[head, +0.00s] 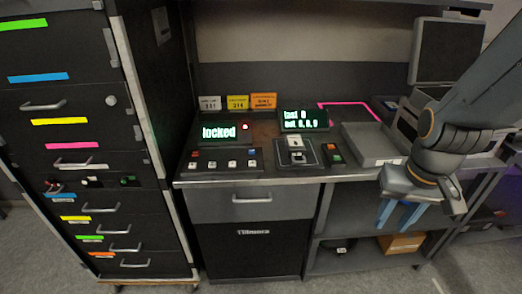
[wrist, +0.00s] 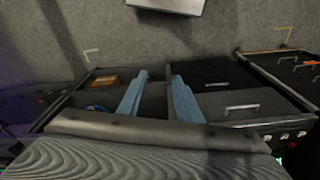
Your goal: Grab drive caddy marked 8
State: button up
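I cannot make out a drive caddy marked 8 in either view. My gripper (head: 399,214) is at the right, in front of the shelves beside the bench. Its two blue fingers stand apart with nothing between them, and they also show in the wrist view (wrist: 157,98). A screen (head: 303,119) on the bench has two lines of text, too small to read surely. Another screen (head: 219,133) reads "locked" and has a red light beside it. A small device with a pale top (head: 295,147) sits on a dark plate on the bench.
A tall black drawer cabinet (head: 75,106) with coloured strips stands at the left. A grey drawer (head: 252,203) is shut under the bench. A grey box (head: 371,145) and pink outline (head: 349,111) are on the bench top. An orange-brown box (head: 401,243) lies on the low shelf.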

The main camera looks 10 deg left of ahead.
aim_at(295, 148)
jog(key=u, duration=0.05)
jog(key=i, duration=1)
